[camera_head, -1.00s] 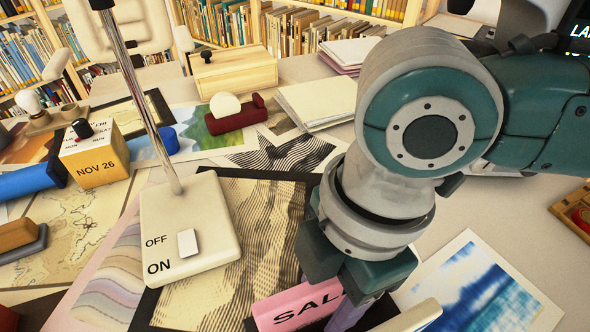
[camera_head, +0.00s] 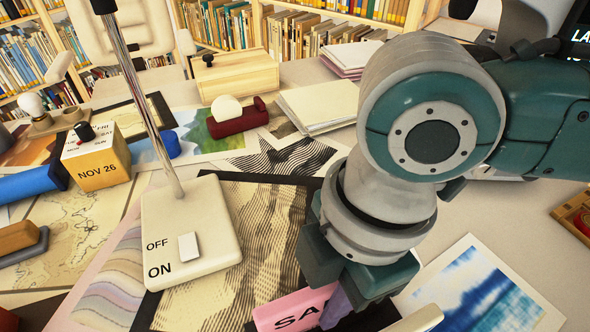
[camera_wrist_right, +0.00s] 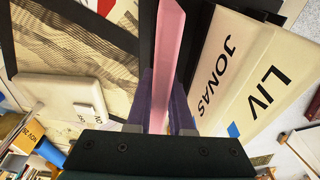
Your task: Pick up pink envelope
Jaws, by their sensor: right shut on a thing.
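The pink envelope (camera_head: 292,305), with the dark letters "SA" showing, stands on edge at the bottom of the head view. My right gripper (camera_head: 338,305) is around it, and its purple finger covers part of the lettering. In the right wrist view the pink envelope (camera_wrist_right: 170,40) runs edge-on between the two purple fingers of my right gripper (camera_wrist_right: 163,98), which is shut on it. The envelope's lower part is hidden in the head view. My left gripper is not in view.
Cream envelopes marked JONAS (camera_wrist_right: 213,75) and LIV (camera_wrist_right: 262,95) stand close beside the pink one. A lamp base with an ON/OFF switch (camera_head: 215,225) is to the left on dark-bordered prints. A blue print (camera_head: 480,295) lies at right. Bare table shows farther right.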

